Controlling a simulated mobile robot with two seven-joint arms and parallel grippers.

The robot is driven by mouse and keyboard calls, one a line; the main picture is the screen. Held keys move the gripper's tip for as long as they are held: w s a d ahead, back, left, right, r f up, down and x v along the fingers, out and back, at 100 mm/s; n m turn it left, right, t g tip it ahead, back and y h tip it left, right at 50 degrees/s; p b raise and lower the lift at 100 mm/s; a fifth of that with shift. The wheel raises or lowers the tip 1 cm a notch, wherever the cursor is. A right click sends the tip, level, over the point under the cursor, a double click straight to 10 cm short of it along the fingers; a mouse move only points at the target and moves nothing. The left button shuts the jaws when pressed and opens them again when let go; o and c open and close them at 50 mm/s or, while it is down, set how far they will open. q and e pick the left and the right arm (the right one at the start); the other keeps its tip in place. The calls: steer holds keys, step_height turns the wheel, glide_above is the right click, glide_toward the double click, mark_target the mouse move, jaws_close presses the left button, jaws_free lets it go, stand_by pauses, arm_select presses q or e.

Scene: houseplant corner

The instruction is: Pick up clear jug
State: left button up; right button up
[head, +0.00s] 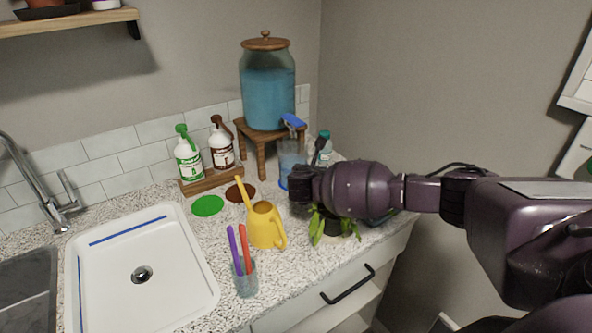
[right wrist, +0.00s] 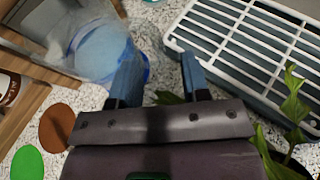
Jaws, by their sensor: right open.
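My right gripper (head: 300,187) is in front of the jug's lower part in the head view. Its blue fingers (right wrist: 161,80) are apart with nothing between them, and the jug lies to their left. I cannot tell whether a finger touches it. My left gripper is out of view.
The dispenser (head: 267,90) of blue liquid stands on a wooden stand (head: 255,136). A yellow watering can (head: 264,226), a leafy plant (head: 318,226) and a cup of markers (head: 246,284) are nearby. A white grid rack (right wrist: 250,45) lies right of the fingers.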

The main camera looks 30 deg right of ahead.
steer(key=shift+x, duration=1.7)
steer(key=shift+a, duration=0.1)
jaws_close()
steer(key=shift+r, duration=0.1)
